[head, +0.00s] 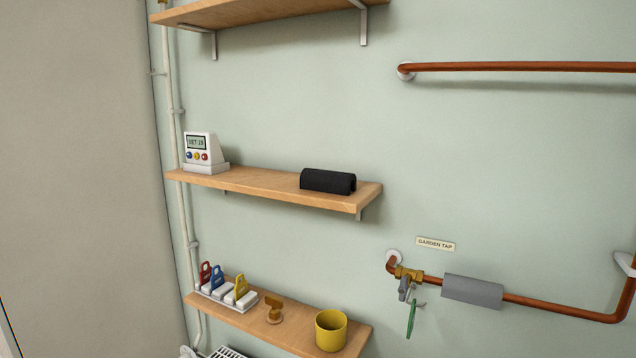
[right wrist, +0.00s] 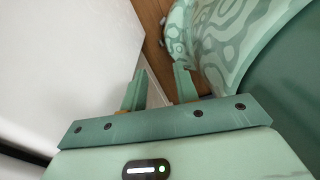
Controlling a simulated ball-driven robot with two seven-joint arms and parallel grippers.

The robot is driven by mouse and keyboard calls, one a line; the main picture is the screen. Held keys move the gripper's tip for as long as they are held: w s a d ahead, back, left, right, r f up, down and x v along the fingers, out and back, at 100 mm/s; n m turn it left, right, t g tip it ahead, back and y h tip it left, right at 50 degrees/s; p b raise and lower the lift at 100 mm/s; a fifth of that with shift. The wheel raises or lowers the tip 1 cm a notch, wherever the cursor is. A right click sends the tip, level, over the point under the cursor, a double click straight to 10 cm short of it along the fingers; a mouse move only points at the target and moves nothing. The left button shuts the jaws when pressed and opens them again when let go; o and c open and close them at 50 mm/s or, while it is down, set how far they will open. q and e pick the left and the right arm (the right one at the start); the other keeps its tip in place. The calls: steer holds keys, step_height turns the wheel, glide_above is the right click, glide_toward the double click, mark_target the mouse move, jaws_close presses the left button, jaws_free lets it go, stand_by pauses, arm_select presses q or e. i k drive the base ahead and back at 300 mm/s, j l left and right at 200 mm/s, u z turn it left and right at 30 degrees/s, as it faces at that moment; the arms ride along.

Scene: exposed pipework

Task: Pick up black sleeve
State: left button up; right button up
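The black sleeve (head: 328,181) lies on its side on the middle wooden shelf (head: 270,187), near the shelf's right end. It is a short dark tube with what looks like a slit or opening at its right end. Nothing touches it but the shelf. No gripper shows in the head view. In the right wrist view my right gripper (right wrist: 160,72) has its two green fingers apart with nothing between them; it is away from the sleeve. My left gripper is in neither view.
A white control box (head: 205,153) stands at the middle shelf's left end. The lower shelf holds a rack of coloured tags (head: 226,293), a brass-coloured part (head: 274,309) and a yellow cup (head: 331,330). Copper pipe with a grey sleeve (head: 472,291) runs at right. Wall above the black sleeve is clear.

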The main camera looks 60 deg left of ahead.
mark_target(333, 182)
steer(key=u, duration=1.75)
